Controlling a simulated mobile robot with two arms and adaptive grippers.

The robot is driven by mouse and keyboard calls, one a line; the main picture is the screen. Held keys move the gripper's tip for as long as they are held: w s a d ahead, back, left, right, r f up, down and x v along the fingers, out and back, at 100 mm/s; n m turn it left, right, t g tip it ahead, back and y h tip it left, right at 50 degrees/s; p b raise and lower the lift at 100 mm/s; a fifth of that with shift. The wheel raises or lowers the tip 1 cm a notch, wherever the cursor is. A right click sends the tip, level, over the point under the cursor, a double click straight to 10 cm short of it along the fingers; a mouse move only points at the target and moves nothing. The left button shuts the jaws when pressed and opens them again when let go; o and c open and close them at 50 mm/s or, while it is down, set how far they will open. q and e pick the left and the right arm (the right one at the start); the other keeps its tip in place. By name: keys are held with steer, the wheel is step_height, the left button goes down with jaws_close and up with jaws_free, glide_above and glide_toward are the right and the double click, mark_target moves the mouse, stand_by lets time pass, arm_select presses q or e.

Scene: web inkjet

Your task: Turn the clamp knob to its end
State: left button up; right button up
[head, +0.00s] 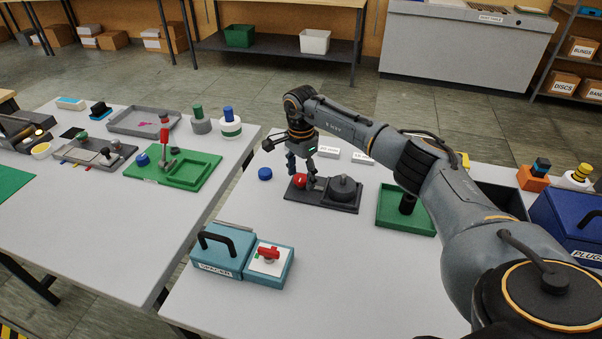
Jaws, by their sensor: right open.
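A dark grey clamp fixture (325,203) lies on the right table, with a round dark cylinder (344,187) on its right half. A red knob (299,181) sits at its left end. My right gripper (302,174) points down just above and behind the red knob, its fingers apart. Whether a finger touches the knob cannot be told at this size. The fingers and wrist hide part of the fixture behind the knob. My left gripper is not in view.
A blue cap (265,173) lies left of the fixture. A green tray (390,222) with a black part stands to the right. Bare tabletop lies between.

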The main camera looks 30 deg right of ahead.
steer(key=c, duration=1.2)
